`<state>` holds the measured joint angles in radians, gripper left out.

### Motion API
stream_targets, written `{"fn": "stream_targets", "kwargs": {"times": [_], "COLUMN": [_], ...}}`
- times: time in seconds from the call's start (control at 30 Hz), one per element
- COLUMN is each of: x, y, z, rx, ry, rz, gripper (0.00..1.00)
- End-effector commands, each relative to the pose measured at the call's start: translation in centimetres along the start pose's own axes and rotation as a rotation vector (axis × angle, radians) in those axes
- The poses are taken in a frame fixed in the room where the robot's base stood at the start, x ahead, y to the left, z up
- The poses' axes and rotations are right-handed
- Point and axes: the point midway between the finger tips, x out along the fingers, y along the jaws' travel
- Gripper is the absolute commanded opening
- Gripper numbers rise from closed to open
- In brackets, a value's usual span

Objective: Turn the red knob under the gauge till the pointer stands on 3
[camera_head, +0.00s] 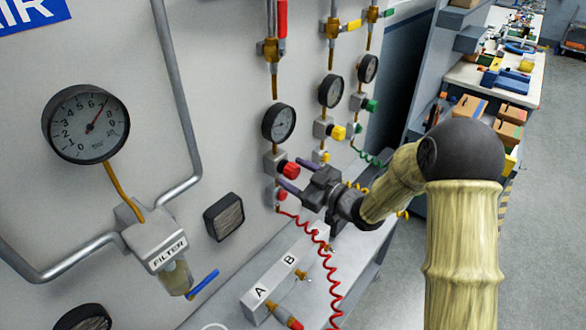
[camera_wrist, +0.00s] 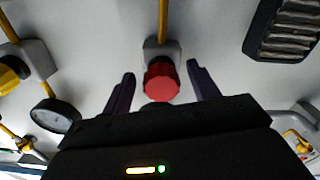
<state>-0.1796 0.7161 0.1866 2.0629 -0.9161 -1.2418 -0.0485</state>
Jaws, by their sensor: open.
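The red knob (camera_head: 291,170) sits on a grey block below a small round gauge (camera_head: 279,123) on the wall panel. The gauge faces sideways to the head view, and its pointer is too small to read. My gripper (camera_head: 289,174) is open at the knob, with its two purple fingers pointing at the panel. In the wrist view the red knob (camera_wrist: 161,80) lies between the two fingertips of my gripper (camera_wrist: 160,72), with a gap on either side. The fingers do not appear to touch it.
Gauges with a yellow knob (camera_head: 337,132) and a green knob (camera_head: 371,105) are to the right. A large gauge (camera_head: 86,125) and filter (camera_head: 160,243) are at left. A coiled red hose (camera_head: 325,262) hangs below, beside a box marked A and B (camera_head: 276,283).

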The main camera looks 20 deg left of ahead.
Motion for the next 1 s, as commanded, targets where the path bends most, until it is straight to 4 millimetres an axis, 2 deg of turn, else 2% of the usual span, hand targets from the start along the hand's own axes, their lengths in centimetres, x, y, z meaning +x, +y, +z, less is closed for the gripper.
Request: {"fn": "stream_targets", "kwargs": {"times": [0.13,0.4,0.6,0.63,0.83,1.0], "x": [1.00,1.04,1.02,1.02,0.97,0.94], "y": [-0.02,-0.01,-0.01,-0.01,0.03,-0.03], "z": [-0.04,0.03,0.03,0.03,0.08,0.08], "rx": [0.000,0.000,0.000,0.000,0.028,0.154], "ry": [0.001,0.000,0.000,0.000,-0.001,0.000], "rz": [0.000,0.001,0.001,0.001,0.002,0.002], "gripper": [0.60,0.58,0.19,0.15,0.15,0.15]}}
